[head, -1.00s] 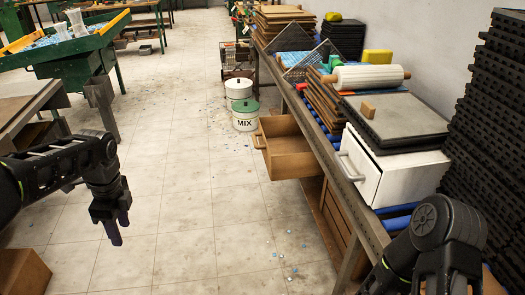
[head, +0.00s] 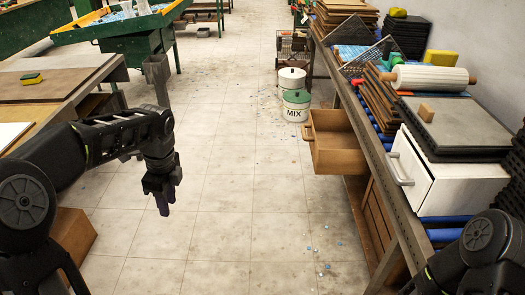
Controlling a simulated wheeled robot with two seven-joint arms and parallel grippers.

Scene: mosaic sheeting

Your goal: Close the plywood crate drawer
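The plywood crate drawer (head: 346,152) is a brown wooden box, pulled out from under the long bench on the right. Its front with a wooden handle (head: 308,131) faces left into the aisle, and its inside looks empty. My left gripper (head: 162,200) hangs pointing down over the floor, left of the drawer and well apart from it. It holds nothing that I can see, and its finger gap is unclear. My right arm shows at the lower right corner, but its gripper is out of the picture.
The bench (head: 385,190) carries a white box with a handle (head: 440,185), dark boards and a rolling pin (head: 432,77). Buckets marked MIX (head: 296,106) stand behind the drawer. A worktable (head: 60,85) is at the left. The tiled floor between is clear except for small chips.

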